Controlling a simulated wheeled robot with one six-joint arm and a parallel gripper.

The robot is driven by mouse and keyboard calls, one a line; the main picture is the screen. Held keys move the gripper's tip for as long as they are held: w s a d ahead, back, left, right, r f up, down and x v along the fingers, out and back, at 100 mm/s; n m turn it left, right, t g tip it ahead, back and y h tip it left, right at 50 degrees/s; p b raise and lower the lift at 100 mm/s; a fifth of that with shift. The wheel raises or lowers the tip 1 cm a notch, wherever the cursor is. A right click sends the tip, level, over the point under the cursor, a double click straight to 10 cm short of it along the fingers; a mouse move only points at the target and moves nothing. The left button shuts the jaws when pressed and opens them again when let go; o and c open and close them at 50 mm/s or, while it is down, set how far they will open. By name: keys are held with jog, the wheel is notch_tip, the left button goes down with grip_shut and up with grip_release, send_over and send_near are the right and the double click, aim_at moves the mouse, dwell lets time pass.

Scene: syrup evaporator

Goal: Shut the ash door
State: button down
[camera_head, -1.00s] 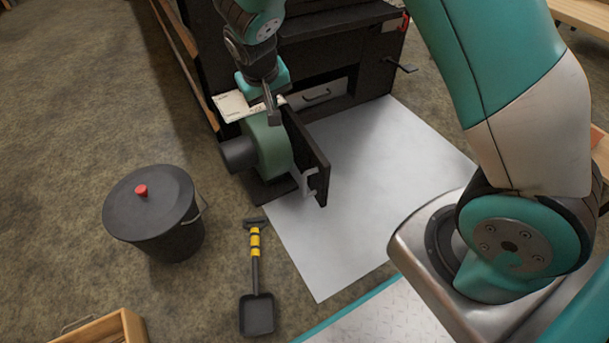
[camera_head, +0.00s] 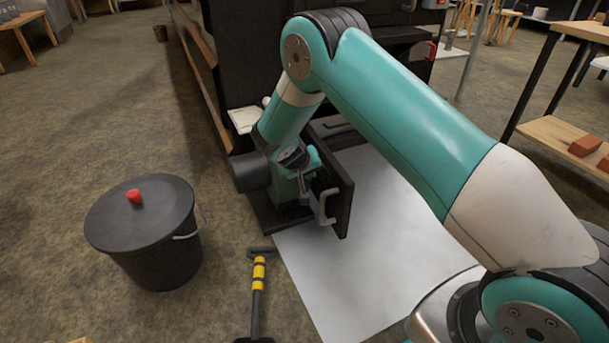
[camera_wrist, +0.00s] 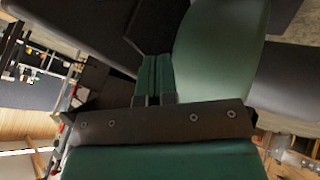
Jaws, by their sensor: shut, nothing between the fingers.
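The ash door (camera_head: 345,195) is a dark panel standing swung open from the black evaporator front. A light grey handle (camera_head: 326,206) sits on its left face, near the free edge. I cannot tell whether the fingers touch the door.
A black lidded bucket (camera_head: 150,245) with a red knob stands at the left. A shovel with a yellow-banded handle (camera_head: 258,275) lies on the floor in front. A pale floor sheet (camera_head: 385,215) lies clear right of the door. A wooden shelf with bricks (camera_head: 565,140) stands far right.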

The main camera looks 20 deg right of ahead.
aim_at(329, 174)
jog(key=shift+w+d+f+b, duration=0.1)
jog(key=shift+d+f+b, duration=0.2)
jog(key=shift+d+b, duration=0.45)
jog(key=shift+w+d+f+b, duration=0.1)
jog(key=shift+d+f+b, duration=0.25)
jog(key=shift+d, duration=0.65)
jog(key=shift+d+f+b, duration=0.3)
jog(key=shift+d+b, duration=0.2)
jog(key=shift+d, duration=0.4)
jog(key=shift+d, duration=0.1)
